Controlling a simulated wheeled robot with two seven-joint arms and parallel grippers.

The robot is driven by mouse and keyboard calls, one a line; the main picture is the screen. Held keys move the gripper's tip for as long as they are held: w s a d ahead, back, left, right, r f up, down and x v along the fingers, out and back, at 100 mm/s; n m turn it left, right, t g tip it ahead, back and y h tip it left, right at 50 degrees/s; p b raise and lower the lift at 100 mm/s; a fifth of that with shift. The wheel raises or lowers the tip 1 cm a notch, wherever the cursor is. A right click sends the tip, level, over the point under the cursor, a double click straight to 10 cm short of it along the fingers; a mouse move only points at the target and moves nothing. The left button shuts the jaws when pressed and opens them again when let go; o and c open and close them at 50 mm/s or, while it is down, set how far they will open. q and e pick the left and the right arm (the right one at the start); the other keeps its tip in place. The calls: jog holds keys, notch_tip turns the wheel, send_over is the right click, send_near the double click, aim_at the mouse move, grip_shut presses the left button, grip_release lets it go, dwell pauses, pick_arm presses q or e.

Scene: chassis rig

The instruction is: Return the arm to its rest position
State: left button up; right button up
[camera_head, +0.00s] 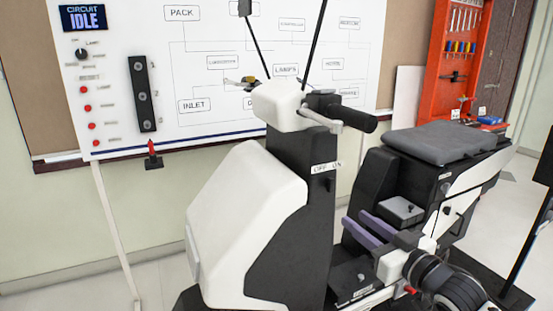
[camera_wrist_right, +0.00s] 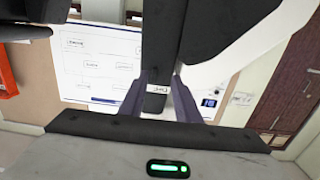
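My right gripper (camera_head: 354,218) comes in from the lower right with two purple-grey fingers apart and nothing between them. The fingers point toward the black column (camera_head: 300,155) of a white and black scooter. In the right wrist view the open fingers (camera_wrist_right: 159,76) frame part of the black column and its small white label. In the head view the OFF ON label (camera_head: 326,168) sits on the column, with a small switch below it. I cannot tell the gap between fingertips and column. My left gripper is not in view.
The scooter's grey seat (camera_head: 440,142) stands behind and right of the gripper, and a handlebar grip (camera_head: 350,118) is above. A whiteboard (camera_head: 200,60) with a CIRCUIT IDLE display (camera_head: 83,17) is behind. A red tool panel (camera_head: 460,50) stands at the back right.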

jog(key=s+a+f+m+g+h, duration=0.1)
jog(key=s+a+f+g, duration=0.2)
jog(key=s+f, duration=1)
jog(key=s+a+f+m+g+h, duration=0.1)
jog(key=s+a+f+g, duration=0.25)
jog(key=s+f, duration=0.9)
jog(key=s+f+g+h, duration=0.1)
jog(key=s+f, duration=0.7)
jog(key=f, duration=0.2)
jog(key=shift+s+a+f+g+h, duration=0.15)
jog(key=shift+a+g+h, duration=0.15)
jog(key=shift+a+g, duration=0.1)
